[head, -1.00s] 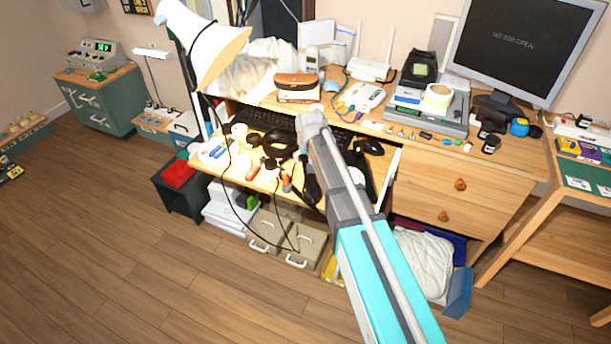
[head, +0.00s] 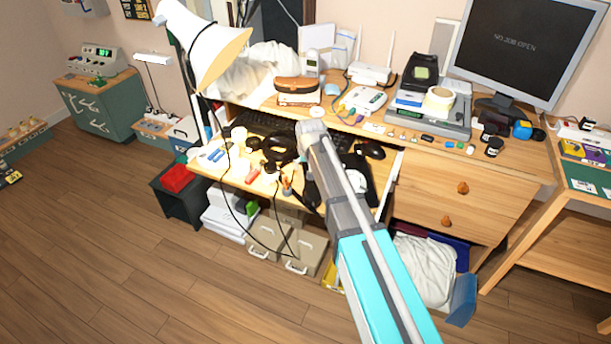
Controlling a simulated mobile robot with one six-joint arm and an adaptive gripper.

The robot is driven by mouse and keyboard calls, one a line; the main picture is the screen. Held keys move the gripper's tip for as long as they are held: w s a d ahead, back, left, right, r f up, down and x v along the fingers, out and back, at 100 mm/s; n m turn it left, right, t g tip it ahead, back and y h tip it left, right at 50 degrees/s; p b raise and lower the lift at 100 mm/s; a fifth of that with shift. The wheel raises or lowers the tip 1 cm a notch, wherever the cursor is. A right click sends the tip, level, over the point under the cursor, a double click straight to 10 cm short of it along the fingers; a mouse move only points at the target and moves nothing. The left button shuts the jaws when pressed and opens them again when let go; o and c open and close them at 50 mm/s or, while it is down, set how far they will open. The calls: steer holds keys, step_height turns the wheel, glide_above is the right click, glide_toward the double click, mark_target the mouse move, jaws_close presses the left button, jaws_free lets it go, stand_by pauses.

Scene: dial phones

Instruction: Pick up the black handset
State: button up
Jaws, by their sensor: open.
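A black curved object (head: 284,150), which may be the black handset, lies among small items on the desk's pull-out tray (head: 262,186). It is small in view, so I cannot be sure what it is. My arm reaches up from the lower right over the tray. My dark gripper (head: 311,194) hangs below the arm's pale end, near the tray's front edge, to the right of and nearer than the curved object. It is open, with nothing seen between its fingers. My arm hides part of the tray.
A keyboard, a black mouse (head: 371,150) and several small items crowd the tray. A white lamp (head: 205,50) stands at the left, with a black cable looping down in front. Drawers (head: 440,190) are at right; beige boxes (head: 300,250) are below.

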steer(key=shift+b+x, duration=2.1)
steer(key=shift+x, duration=0.3)
steer(key=shift+c, duration=0.3)
jaws_close()
